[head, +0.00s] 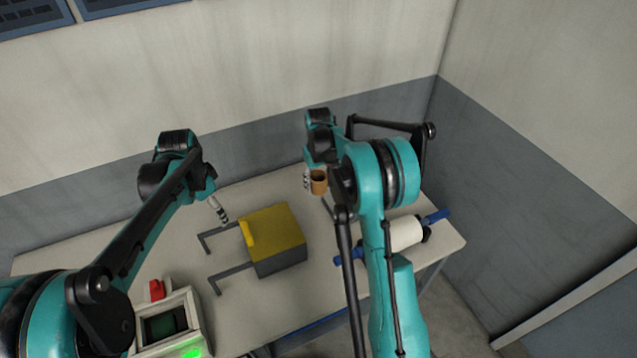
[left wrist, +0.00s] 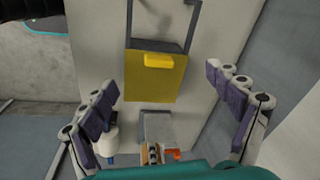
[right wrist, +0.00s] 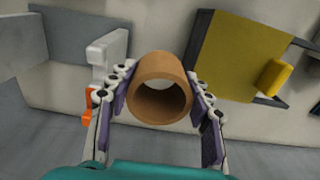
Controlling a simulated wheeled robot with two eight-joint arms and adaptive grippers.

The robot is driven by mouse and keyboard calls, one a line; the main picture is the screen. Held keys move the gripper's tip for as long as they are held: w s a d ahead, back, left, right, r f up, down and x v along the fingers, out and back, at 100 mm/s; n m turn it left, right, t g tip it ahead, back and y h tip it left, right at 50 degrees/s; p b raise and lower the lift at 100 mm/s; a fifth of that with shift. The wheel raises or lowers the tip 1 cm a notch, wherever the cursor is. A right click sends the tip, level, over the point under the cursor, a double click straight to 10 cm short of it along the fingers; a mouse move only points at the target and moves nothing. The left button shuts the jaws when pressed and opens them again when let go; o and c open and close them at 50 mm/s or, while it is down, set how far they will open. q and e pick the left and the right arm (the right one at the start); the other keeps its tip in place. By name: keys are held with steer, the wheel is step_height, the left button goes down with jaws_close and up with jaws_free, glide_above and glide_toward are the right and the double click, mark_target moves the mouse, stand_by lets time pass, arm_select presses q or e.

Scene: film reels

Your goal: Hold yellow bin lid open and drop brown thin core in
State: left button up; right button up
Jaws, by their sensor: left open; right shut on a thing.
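The bin (head: 280,263) stands on the table with its yellow lid (head: 278,226) down. A raised yellow tab is at one edge of the lid; it also shows in the left wrist view (left wrist: 158,61). My left gripper (head: 220,211) is open and empty, just left of the bin; in its wrist view its fingers spread on either side of the lid. My right gripper is shut on the brown core (right wrist: 160,90), a hollow tube whose open end faces the wrist camera. The core (head: 319,183) is held beyond the bin, to its upper right.
Dark rails (head: 232,278) stick out left of the bin. A white roll on a blue shaft (head: 437,216) lies at the table's right, partly behind my right arm. A white device with a red top (head: 156,290) and green light stands at the front left. Walls bound the back and right.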

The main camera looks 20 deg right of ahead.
mark_target(245, 230)
arm_select(q)
steer(key=w+d+f+m+g, duration=0.2)
steer(key=w+d+f+m, duration=0.2)
steer(key=d+f, duration=0.45)
steer(key=f, duration=0.4)
steer(key=a+f, duration=0.1)
steer(key=f, duration=0.8)
steer(key=shift+a+f, duration=0.2)
steer(key=shift+a, duration=0.1)
steer(key=c, duration=1.3)
steer(key=shift+a, duration=0.15)
steer(key=a, duration=1.3)
steer(key=shift+a, duration=0.4)
arm_select(e)
steer(key=shift+a+f, duration=1.35)
steer(key=shift+a, duration=1.3)
steer(key=shift+a+f, duration=1.3)
steer(key=shift+a, duration=1.35)
steer(key=shift+a+f, duration=1.35)
steer(key=shift+a, duration=1.3)
